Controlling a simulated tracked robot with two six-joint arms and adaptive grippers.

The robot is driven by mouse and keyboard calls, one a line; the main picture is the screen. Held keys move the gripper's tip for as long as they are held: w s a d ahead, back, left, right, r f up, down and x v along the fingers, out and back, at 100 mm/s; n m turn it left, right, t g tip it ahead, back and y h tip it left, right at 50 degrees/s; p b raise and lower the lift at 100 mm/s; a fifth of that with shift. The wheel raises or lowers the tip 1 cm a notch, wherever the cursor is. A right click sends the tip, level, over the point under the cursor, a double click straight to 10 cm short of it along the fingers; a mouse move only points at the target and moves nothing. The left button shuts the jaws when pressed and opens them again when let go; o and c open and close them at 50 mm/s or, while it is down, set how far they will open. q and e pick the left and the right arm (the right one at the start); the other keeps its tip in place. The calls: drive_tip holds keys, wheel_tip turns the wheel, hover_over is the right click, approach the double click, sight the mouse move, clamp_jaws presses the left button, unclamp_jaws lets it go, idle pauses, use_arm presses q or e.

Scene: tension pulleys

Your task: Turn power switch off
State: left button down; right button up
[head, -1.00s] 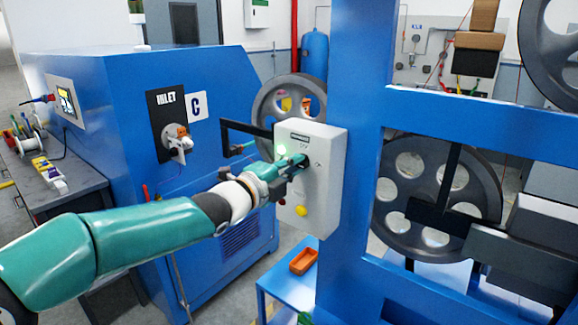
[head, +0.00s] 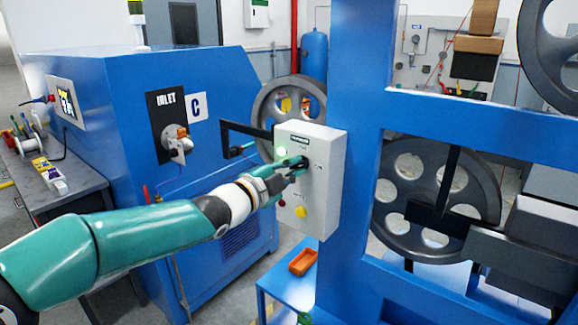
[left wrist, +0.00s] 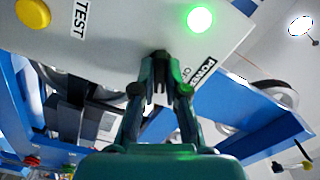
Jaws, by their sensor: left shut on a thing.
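The power switch is a dark knob on the front of a light grey control box (head: 325,190), mostly hidden by my fingers in the head view. In the left wrist view the dark knob (left wrist: 161,57) sits beside the POWER label (left wrist: 203,72), with part of an "OF" marking near it. My left gripper (head: 300,166) is at the box front, its fingers closed around the knob; it also shows in the left wrist view (left wrist: 160,85). The green lamp (head: 282,152) on the box is lit; it glows in the left wrist view too (left wrist: 200,18). My right gripper is not in view.
A yellow button (head: 300,212) and a red one (head: 282,203) sit low on the box. A blue frame (head: 355,130) stands right of it, with a grey pulley (head: 408,180) behind. A blue machine (head: 110,110) is at left. An orange tray (head: 303,262) lies below the box.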

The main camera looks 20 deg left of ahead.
use_arm(q)
drive_tip(key=n+p, duration=0.1)
drive_tip(key=n, duration=0.5)
drive_tip(key=shift+n+p, duration=0.3)
drive_tip(key=n+p, duration=0.1)
drive_tip(key=n, duration=0.3)
drive_tip(key=shift+n+p, duration=0.4)
drive_tip(key=shift+n, duration=0.8)
drive_tip(key=shift+r, duration=0.1)
drive_tip(key=c, duration=1.2)
unclamp_jaws()
drive_tip(key=v, duration=1.2)
